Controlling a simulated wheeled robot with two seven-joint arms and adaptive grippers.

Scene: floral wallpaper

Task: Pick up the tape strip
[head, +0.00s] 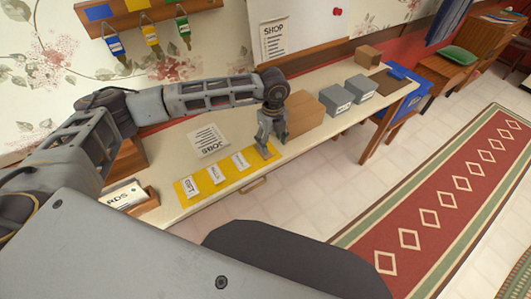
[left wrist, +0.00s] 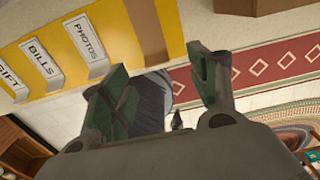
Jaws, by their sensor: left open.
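In the left wrist view a short brown strip (left wrist: 146,32), probably the tape strip, lies on the yellow mat (left wrist: 190,45) beside the PHOTOS label (left wrist: 86,42). My left gripper (left wrist: 160,72) is open, with nothing between its fingers. The strip lies beyond the fingertips, apart from them in the picture. In the head view my left gripper (head: 272,148) is over the right end of the yellow mat (head: 215,193) and hides that part. I cannot make out the strip there. My right gripper is not in view.
A cardboard box (head: 302,115) stands close to the right of my left gripper. Grey boxes (head: 336,101) stand farther along the table. A JOBS sheet (head: 208,140) lies behind the mat. The table's front edge is close to the mat, with tiled floor beyond.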

